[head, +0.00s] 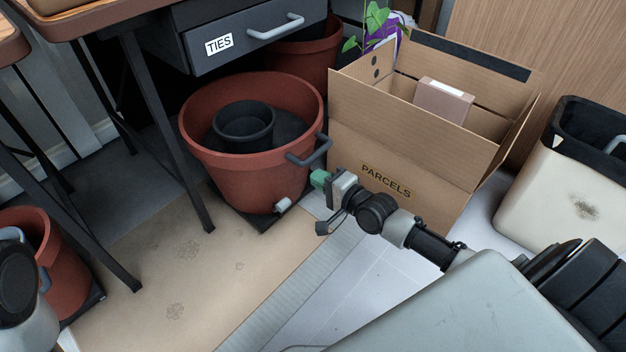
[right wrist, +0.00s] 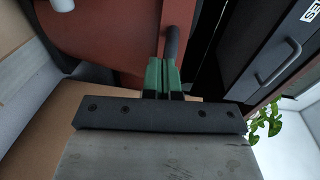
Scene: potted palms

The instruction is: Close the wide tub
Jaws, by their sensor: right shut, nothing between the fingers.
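The wide tub (head: 250,172) is a round terracotta-red pot, open at the top, below the drawer in the head view. A smaller dark pot (head: 243,122) sits inside it. A dark handle (head: 316,152) sticks out from the tub's right side; the handle also shows in the right wrist view (right wrist: 173,42). My right gripper (head: 318,180), with green fingers, is shut and empty just below the handle. In the right wrist view my fingertips (right wrist: 163,68) are close to the handle and the red tub wall (right wrist: 100,42); I cannot tell whether they touch. My left gripper is out of view.
An open cardboard box (head: 400,165) marked PARCELS stands right of the tub. A drawer (head: 245,40) marked TIES hangs above and behind it. A white bin (head: 560,190) is at far right, another red pot (head: 60,262) at left. Bare mat (head: 190,290) lies in front.

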